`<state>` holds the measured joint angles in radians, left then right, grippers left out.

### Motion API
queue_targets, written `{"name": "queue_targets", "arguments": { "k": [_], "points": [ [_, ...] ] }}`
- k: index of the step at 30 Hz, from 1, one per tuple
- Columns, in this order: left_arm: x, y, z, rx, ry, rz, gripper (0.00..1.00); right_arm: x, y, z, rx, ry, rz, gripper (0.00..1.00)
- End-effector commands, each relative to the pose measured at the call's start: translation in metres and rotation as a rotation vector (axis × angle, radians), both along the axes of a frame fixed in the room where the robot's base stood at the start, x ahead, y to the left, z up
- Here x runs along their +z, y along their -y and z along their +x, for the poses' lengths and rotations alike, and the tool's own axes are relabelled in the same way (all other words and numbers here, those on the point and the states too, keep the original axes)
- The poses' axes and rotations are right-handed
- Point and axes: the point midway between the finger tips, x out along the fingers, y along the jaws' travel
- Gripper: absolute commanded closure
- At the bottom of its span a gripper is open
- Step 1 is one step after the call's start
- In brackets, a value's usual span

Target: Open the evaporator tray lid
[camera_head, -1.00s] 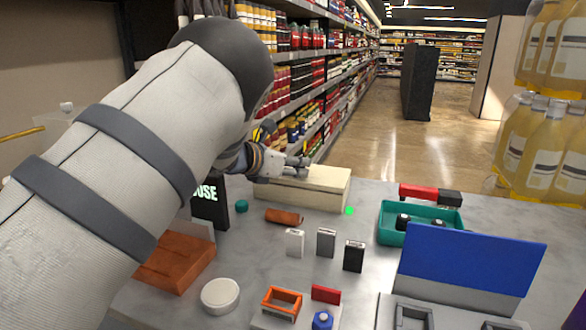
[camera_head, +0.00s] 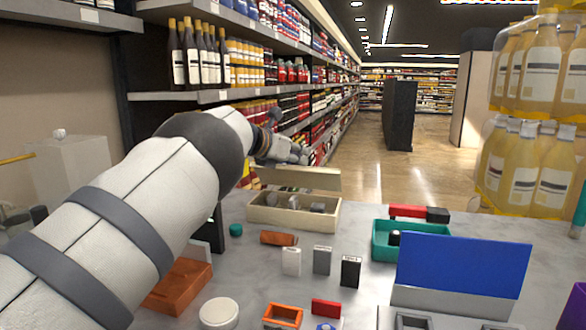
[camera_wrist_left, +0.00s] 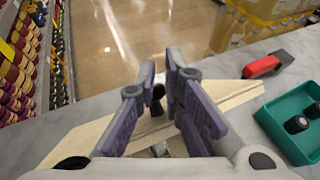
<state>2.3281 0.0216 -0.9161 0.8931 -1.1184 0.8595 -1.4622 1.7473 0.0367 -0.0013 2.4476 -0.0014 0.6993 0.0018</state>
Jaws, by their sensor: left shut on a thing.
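The evaporator tray (camera_head: 290,222) is a pale wooden box on the grey counter in the head view. Its front wall and several small dark and grey pieces inside show. Its pale lid (camera_head: 312,180) is raised above the tray's back side, apart from the front rim. My left gripper (camera_head: 290,154) is above the lid. In the left wrist view the purple-padded fingers (camera_wrist_left: 160,92) are closed around a small dark knob (camera_wrist_left: 157,101) on the lid (camera_wrist_left: 235,94). My right gripper is not in view.
A teal bin (camera_head: 381,246) stands to the right, with a red-and-black object (camera_head: 407,211) behind it. A blue panel (camera_head: 462,266) stands at the front right.

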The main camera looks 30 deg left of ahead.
Motion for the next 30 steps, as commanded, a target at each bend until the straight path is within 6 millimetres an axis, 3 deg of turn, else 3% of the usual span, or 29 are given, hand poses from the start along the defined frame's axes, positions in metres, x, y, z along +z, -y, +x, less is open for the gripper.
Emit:
{"name": "queue_targets", "arguments": {
  "k": [2, 7, 22, 26, 30],
  "points": [
    [-0.005, -0.013, -0.001, 0.027, -0.011, 0.010, 0.95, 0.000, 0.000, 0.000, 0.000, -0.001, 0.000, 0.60],
    [-0.009, -0.015, -0.002, 0.030, -0.016, 0.011, 0.58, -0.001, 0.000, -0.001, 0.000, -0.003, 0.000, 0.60],
    [-0.006, -0.010, -0.004, 0.020, -0.014, 0.006, 0.58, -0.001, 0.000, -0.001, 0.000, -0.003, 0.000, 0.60],
    [0.002, -0.013, -0.022, 0.022, -0.013, 0.005, 0.58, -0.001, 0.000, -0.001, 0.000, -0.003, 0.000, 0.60],
    [0.017, -0.019, -0.056, 0.024, -0.013, 0.005, 0.58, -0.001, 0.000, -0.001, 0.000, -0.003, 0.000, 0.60]
  ]
}}
